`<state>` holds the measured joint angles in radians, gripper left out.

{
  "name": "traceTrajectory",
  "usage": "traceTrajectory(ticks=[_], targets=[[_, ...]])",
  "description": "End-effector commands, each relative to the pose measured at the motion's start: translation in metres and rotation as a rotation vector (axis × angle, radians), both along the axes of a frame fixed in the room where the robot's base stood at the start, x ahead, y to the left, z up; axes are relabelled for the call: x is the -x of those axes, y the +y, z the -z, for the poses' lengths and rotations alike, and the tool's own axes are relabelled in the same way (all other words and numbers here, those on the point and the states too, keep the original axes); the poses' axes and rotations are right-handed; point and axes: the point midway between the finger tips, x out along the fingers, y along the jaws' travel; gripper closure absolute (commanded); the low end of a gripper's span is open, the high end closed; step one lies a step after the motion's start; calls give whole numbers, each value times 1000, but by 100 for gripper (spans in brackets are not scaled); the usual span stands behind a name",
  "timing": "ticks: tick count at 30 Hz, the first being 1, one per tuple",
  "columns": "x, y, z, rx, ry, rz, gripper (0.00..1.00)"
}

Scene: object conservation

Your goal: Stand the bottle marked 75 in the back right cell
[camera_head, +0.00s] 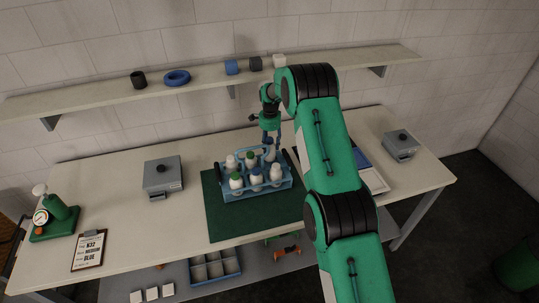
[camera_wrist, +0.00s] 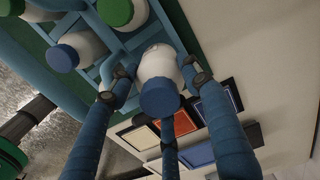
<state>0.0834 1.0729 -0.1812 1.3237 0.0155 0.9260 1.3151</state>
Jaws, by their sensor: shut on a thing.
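A blue rack (camera_head: 258,190) holds several white bottles with green, blue or white caps on a dark green mat (camera_head: 218,222). My gripper (camera_head: 270,146) reaches down at the rack's back right. In the wrist view my gripper (camera_wrist: 160,72) has its dark blue fingers closed around a white bottle (camera_wrist: 157,62) with a blue cap (camera_wrist: 160,98). The held bottle is at the rack's back right cell; I cannot tell whether its base rests in it. No number on it is readable. Other bottles (camera_wrist: 78,51) stand beside it in the rack.
A grey lidded box (camera_head: 162,178) stands left of the mat, another (camera_head: 400,145) at the far right. A clipboard (camera_head: 89,250) and a green gauge device (camera_head: 56,217) are at the left. A shelf (camera_head: 210,83) runs behind. Flat trays (camera_head: 372,180) lie right of the rack, partly behind my arm.

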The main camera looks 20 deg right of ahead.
Motion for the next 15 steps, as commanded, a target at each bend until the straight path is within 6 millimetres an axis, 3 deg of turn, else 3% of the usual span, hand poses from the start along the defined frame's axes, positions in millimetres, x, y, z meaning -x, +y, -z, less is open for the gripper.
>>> traceTrajectory(ticks=[6, 15], targets=[[0, 0, 23, 0, 0, 0, 89], [0, 0, 26, 0, 0, 0, 89]])
